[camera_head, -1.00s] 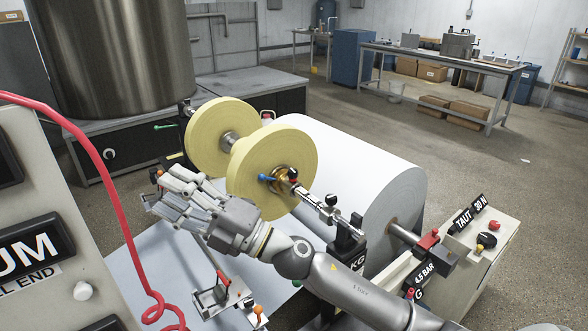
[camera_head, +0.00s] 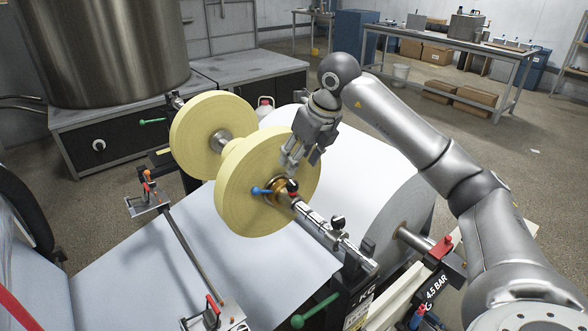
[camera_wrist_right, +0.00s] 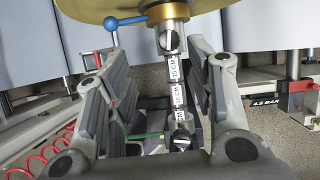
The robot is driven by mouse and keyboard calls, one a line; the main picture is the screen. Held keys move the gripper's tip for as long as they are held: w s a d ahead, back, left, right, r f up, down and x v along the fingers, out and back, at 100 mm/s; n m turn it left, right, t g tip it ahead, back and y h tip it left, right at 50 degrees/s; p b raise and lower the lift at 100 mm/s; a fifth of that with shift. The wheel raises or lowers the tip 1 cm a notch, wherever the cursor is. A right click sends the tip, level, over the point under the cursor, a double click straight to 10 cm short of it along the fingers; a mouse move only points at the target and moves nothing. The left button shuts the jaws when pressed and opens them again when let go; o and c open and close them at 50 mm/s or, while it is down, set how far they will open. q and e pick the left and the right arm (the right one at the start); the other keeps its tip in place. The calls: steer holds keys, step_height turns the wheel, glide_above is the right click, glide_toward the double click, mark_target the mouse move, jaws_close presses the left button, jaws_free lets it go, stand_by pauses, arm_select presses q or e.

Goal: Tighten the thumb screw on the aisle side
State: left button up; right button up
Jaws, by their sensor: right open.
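A graduated silver shaft (camera_head: 318,225) runs out of the brass collar (camera_head: 278,193) on the near yellow flange (camera_head: 232,200). One black thumb screw (camera_head: 337,222) stands on the shaft; another dark knob (camera_head: 293,187) sits by the collar. In the right wrist view, one black screw (camera_wrist_right: 170,43) is near the collar and another (camera_wrist_right: 181,138) farther along the shaft. I cannot tell which is the aisle-side one. My right gripper (camera_head: 300,160) is open and empty above the near flange and collar. In its wrist view, the fingers (camera_wrist_right: 153,50) flank the shaft, apart from it. My left gripper is out of view.
A blue-balled lever (camera_head: 257,191) sticks out from the collar. A large white paper roll (camera_head: 375,185) lies behind the shaft. A red clamp (camera_head: 441,248) and a green-handled lever (camera_head: 315,310) are near the front. A second yellow flange (camera_head: 195,140) is farther back.

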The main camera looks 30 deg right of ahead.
mark_target(293, 183)
steer(key=x, duration=0.3)
steer(key=p+x, duration=0.1)
steer(key=x, duration=0.2)
steer(key=d+p+x, duration=0.1)
steer(key=x, duration=0.2)
steer(key=shift+s, duration=0.15)
steer(key=shift+f, duration=0.4)
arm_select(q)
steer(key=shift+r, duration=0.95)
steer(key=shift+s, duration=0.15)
arm_select(e)
steer(key=c, duration=0.5)
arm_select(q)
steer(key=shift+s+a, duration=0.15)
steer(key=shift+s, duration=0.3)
arm_select(e)
steer(key=c, duration=0.5)
